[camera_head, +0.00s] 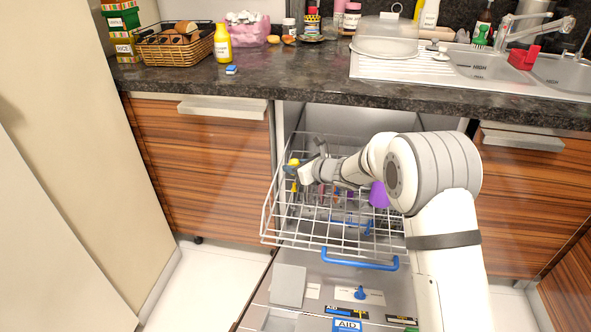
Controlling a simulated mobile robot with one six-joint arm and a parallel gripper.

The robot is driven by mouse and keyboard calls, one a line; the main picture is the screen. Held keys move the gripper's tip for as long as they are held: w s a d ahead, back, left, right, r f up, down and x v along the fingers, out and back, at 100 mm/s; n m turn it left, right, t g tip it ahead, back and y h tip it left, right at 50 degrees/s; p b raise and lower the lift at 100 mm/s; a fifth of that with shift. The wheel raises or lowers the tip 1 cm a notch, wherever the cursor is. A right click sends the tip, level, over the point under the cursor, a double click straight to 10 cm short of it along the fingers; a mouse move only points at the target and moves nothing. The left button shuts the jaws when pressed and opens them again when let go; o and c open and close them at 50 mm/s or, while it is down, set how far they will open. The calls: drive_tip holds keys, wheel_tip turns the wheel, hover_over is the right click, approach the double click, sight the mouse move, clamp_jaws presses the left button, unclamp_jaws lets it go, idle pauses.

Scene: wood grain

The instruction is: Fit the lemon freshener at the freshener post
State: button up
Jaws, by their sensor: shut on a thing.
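The yellow lemon freshener (293,162) shows as a small yellow piece at the left side of the dishwasher's pulled-out wire rack (322,245). My gripper (296,170) reaches in from the right, above the rack, and is shut on the freshener. A narrow yellow upright part shows just below the gripper. I cannot tell whether it is the freshener post or part of the freshener. The fingers partly cover the freshener, and its contact with any post is too small to make out.
A purple cup (379,194) stands in the rack under my arm, near several small coloured items. The open dishwasher door (290,285) lies below, with a blue rack handle (360,262). The dark counter (300,84) overhangs behind, holding a wicker basket (176,47) and a yellow bottle (222,44).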

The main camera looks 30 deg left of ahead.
sight(295, 185)
drive_tip(key=shift+f+b, duration=1.6)
drive_tip(key=shift+b, duration=0.15)
drive_tip(key=shift+b, duration=1.35)
idle(0.4)
drive_tip(key=shift+f+b, duration=2.1)
drive_tip(key=shift+b, duration=0.35)
drive_tip(key=o, duration=1)
drive_tip(key=shift+d+r, duration=0.1)
drive_tip(key=p+v, duration=0.2)
drive_tip(key=v, duration=0.5)
drive_tip(key=shift+s+d, duration=0.15)
drive_tip(key=shift+d, duration=0.15)
drive_tip(key=shift+r, duration=0.1)
